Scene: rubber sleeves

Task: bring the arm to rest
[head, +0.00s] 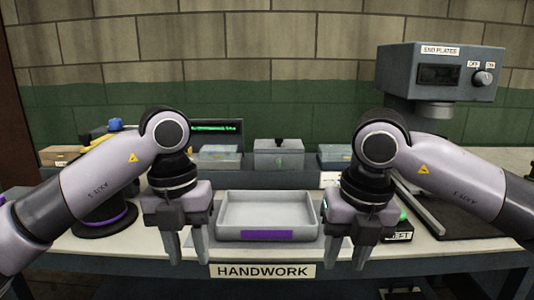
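My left gripper (186,250) hangs pointing down in front of the left side of the grey tray (230,233), near the bench's front edge. Its two fingers are apart and nothing shows between them. My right gripper (345,252) hangs pointing down by the tray's right side. Its fingers are also apart, with nothing seen between them. The shallow tray has a purple strip on its front wall and looks empty. Both arms are bent, coming in from either side, and the grippers partly hide the bench behind them.
A grey machine labelled "END PLATES" (437,72) stands at the back right. A dark round base with a purple ring (104,218) is at left. Several small bins, including a grey box (279,160), line the back. The bench front carries a "HANDWORK" sign (262,271).

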